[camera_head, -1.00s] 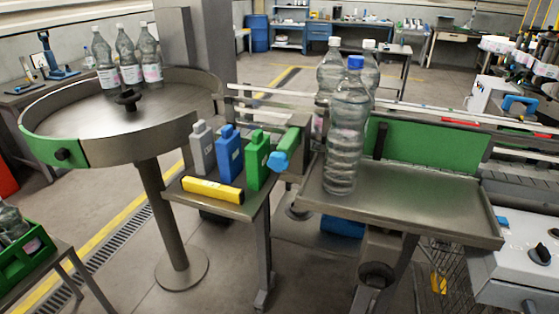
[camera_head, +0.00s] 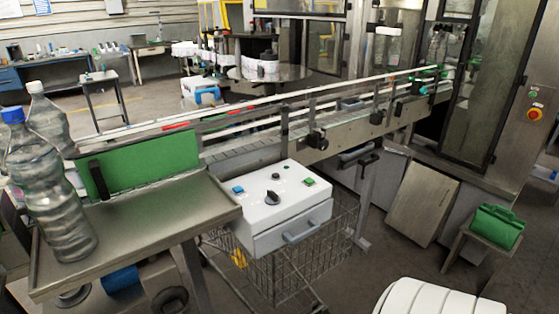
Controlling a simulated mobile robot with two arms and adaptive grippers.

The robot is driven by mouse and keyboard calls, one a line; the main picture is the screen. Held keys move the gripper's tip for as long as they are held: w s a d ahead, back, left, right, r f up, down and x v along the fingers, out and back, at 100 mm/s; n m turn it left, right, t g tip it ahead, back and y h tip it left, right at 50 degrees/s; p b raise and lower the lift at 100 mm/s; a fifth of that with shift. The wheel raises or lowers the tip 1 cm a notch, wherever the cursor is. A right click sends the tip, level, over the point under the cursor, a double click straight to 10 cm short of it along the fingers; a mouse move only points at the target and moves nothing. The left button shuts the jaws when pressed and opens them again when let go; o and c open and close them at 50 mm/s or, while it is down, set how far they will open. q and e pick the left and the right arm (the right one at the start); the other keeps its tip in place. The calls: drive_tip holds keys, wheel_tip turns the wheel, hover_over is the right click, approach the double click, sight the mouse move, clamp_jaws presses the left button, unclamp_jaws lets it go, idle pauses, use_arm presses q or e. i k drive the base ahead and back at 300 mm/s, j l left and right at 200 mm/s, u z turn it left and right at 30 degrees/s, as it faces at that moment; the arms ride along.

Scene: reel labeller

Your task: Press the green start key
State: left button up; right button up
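The white control box (camera_head: 285,215) stands near the middle of the view, beside the steel tray table and in front of the conveyor. On its sloped top, a green square key (camera_head: 309,182) sits toward the right. A blue square key (camera_head: 237,189) is on the left, with a black rotary knob (camera_head: 271,198) between them. Small dark round parts sit toward the back of the top.
A steel tray table (camera_head: 150,225) holds clear bottles, one blue-capped bottle (camera_head: 45,180) in front. The conveyor (camera_head: 250,145) runs behind the box. A wire cart (camera_head: 290,270) stands under it. A green case (camera_head: 497,226) rests on a low stand at right. Floor shows right of the cart.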

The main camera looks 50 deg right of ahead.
sight(309, 181)
drive_tip(key=l+z, duration=0.1)
drive_tip(key=z, duration=0.9)
drive_tip(key=i+z, duration=0.1)
drive_tip(key=z, duration=0.35)
drive_tip(key=i+l, duration=0.35)
drive_tip(key=i, duration=0.15)
drive_tip(key=i+l, duration=0.4)
drive_tip(key=k+j, duration=0.15)
drive_tip(key=j, duration=0.2)
drive_tip(key=k+j+u, duration=0.1)
drive_tip(key=j, duration=0.25)
drive_tip(key=k+j, duration=0.15)
drive_tip(key=j, duration=0.2)
drive_tip(key=k+j+u, duration=0.1)
drive_tip(key=j, duration=0.25)
drive_tip(key=k+j, duration=0.1)
drive_tip(key=j, duration=0.25)
